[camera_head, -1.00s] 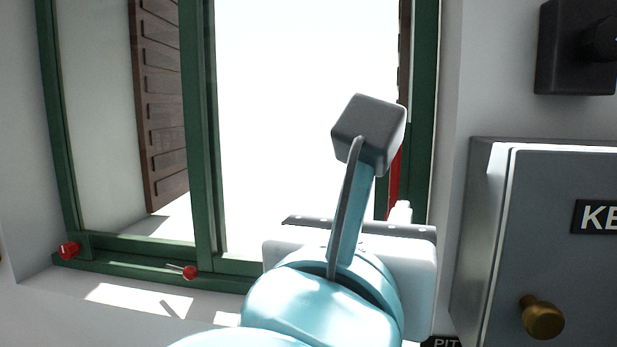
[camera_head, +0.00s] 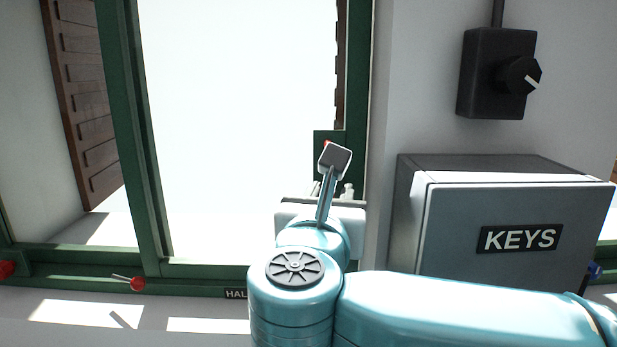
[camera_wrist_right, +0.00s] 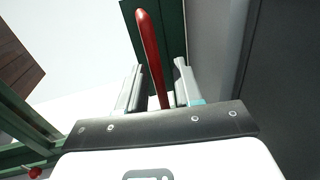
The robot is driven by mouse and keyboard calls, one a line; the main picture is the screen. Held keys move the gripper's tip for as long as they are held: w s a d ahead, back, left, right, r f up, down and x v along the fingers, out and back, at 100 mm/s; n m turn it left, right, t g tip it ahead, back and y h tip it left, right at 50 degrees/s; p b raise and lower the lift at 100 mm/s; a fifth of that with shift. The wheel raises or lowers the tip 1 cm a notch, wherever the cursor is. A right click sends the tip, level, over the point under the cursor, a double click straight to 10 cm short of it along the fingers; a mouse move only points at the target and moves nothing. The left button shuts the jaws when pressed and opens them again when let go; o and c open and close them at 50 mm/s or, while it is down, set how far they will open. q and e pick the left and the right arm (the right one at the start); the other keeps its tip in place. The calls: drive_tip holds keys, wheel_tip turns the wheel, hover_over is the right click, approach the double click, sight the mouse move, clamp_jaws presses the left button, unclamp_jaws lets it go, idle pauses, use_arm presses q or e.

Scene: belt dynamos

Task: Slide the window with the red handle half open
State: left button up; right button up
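The window has a green frame (camera_head: 130,130) and fills the left half of the head view. Its red handle (camera_wrist_right: 150,50) is an upright bar on a green panel in the right wrist view. In the head view only a small red bit of it shows (camera_head: 326,143), beside my arm at the window's right side; the rest is hidden. My right gripper (camera_wrist_right: 158,88) is open, with its two fingers on either side of the handle's lower part and gaps between. A label reading "HAL" (camera_head: 236,293), partly covered by my arm, is on the sill. My left gripper is not in view.
A grey KEYS box (camera_head: 520,239) stands close right of the window, beside my right arm. A black knob box (camera_head: 497,73) is on the wall above it. Red-headed pins (camera_head: 137,284) are along the sill. A brown shutter (camera_head: 85,100) is at the left.

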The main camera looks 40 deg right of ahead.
drive_tip(key=shift+w+d+f, duration=0.1)
drive_tip(key=shift+w+d, duration=0.65)
drive_tip(key=shift+w, duration=0.3)
drive_tip(key=shift+s, duration=0.3)
drive_tip(key=shift+w, duration=0.15)
clamp_jaws()
drive_tip(key=shift+w+a, duration=0.15)
drive_tip(key=shift+a, duration=0.05)
drive_tip(key=w+a+b, duration=0.2)
drive_tip(key=w+a, duration=0.8)
drive_tip(key=a, duration=0.1)
drive_tip(key=shift+a, duration=0.4)
unclamp_jaws()
drive_tip(key=shift+b, duration=0.3)
